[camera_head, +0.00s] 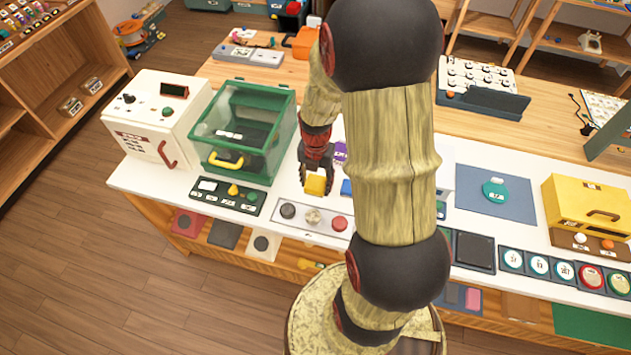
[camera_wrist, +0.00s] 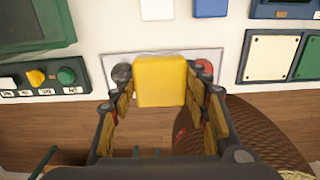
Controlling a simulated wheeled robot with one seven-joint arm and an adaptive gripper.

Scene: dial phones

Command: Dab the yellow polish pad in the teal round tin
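My gripper (camera_wrist: 160,82) has its two fingers against the sides of the yellow polish pad (camera_wrist: 160,80) and holds it. In the head view my gripper (camera_head: 316,178) points down with the pad (camera_head: 315,185) at its tips, near the white counter's front part. The pad appears above a pale tray with round dark, beige and red items; the gap beneath it is hard to judge. A teal round item (camera_head: 495,190), which looks like the tin, lies on a blue mat (camera_head: 515,205) to the right, beyond my arm. It is not visible in the wrist view.
The pale tray (camera_head: 327,229) lies just below the pad. A green glass-sided box (camera_head: 246,130) and a white machine (camera_head: 155,118) stand to the left. A yellow box (camera_head: 585,207) stands right of the mat. Several round labelled discs line the right front edge. My arm hides the counter's middle.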

